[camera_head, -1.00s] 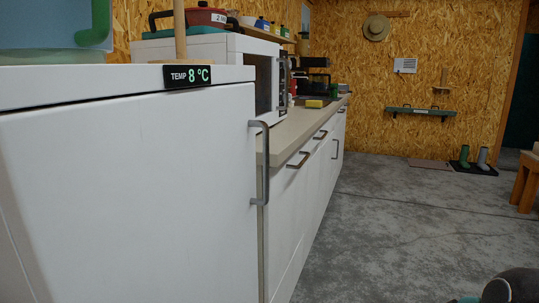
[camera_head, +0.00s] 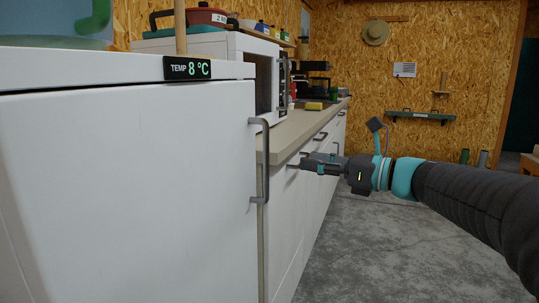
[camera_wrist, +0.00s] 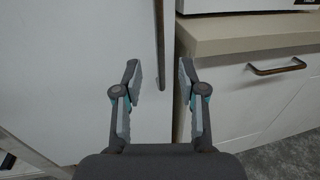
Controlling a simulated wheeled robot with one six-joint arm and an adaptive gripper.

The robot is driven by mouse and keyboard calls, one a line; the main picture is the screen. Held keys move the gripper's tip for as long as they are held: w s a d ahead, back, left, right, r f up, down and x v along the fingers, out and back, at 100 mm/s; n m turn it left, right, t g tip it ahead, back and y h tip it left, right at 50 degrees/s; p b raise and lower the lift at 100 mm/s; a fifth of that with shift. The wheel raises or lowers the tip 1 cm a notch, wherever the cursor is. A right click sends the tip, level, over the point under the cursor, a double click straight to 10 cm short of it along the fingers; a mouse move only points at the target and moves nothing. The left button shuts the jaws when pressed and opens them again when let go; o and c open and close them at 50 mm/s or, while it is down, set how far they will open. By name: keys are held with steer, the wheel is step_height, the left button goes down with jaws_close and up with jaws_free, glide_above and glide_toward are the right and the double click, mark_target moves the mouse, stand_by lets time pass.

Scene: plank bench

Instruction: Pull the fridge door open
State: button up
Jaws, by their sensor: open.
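The white fridge door (camera_head: 130,190) fills the left of the head view and looks shut. Its grey vertical bar handle (camera_head: 265,163) is on the door's right edge. My gripper (camera_head: 303,162) is to the right of the handle, in front of the counter drawers, pointing left towards it. In the wrist view my gripper (camera_wrist: 159,82) is open and empty, with its two fingers spread. The handle (camera_wrist: 160,45) runs down ahead of and between the fingertips there, and I see no contact with it. The handle's lower end shows just past the fingertips.
A counter (camera_head: 300,127) with white drawers runs back beside the fridge, and a drawer pull (camera_wrist: 277,67) sticks out right of my gripper. A microwave (camera_head: 262,75) stands on the counter. The concrete floor (camera_head: 370,255) in front is clear.

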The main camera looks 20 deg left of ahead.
mark_target(266, 153)
steer(key=x, duration=1.2)
steer(key=shift+a+f, duration=0.1)
steer(key=shift+a, duration=0.3)
jaws_close()
